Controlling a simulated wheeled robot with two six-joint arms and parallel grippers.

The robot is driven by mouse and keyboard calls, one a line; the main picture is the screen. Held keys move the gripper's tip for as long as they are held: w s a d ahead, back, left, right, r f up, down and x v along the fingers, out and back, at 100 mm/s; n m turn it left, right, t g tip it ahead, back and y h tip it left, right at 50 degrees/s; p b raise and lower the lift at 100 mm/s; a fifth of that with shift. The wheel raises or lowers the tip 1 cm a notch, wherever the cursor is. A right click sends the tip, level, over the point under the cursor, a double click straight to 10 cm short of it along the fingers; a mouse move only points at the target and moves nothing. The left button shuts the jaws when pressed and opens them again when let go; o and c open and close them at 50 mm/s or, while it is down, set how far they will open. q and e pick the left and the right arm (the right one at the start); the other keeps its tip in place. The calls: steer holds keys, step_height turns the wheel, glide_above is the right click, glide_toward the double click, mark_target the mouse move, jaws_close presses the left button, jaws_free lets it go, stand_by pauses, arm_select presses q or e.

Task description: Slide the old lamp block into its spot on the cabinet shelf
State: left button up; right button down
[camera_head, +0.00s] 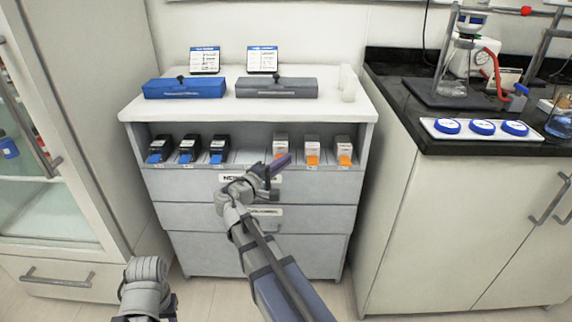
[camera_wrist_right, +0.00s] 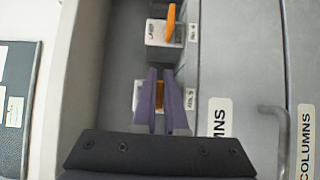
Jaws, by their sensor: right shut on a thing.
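Three white blocks with orange fronts stand in the right half of the cabinet shelf (camera_head: 245,157). The leftmost white block (camera_head: 280,143) is at my right gripper (camera_head: 280,163), whose purple fingers cover most of its orange front.
Three black blocks with blue fronts (camera_head: 187,150) stand at the shelf's left. A blue case (camera_head: 185,88) and a grey case (camera_head: 277,88) lie on the cabinet top. A dark lab counter (camera_head: 420,110) is at right.

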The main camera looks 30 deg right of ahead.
steer(key=shift+a+f, duration=0.1)
steer(key=shift+f, duration=0.2)
steer(key=c, duration=0.9)
jaws_free()
steer(key=v, duration=0.7)
steer(key=shift+s+a, duration=0.2)
steer(key=shift+a, duration=0.15)
steer(key=shift+f, duration=0.1)
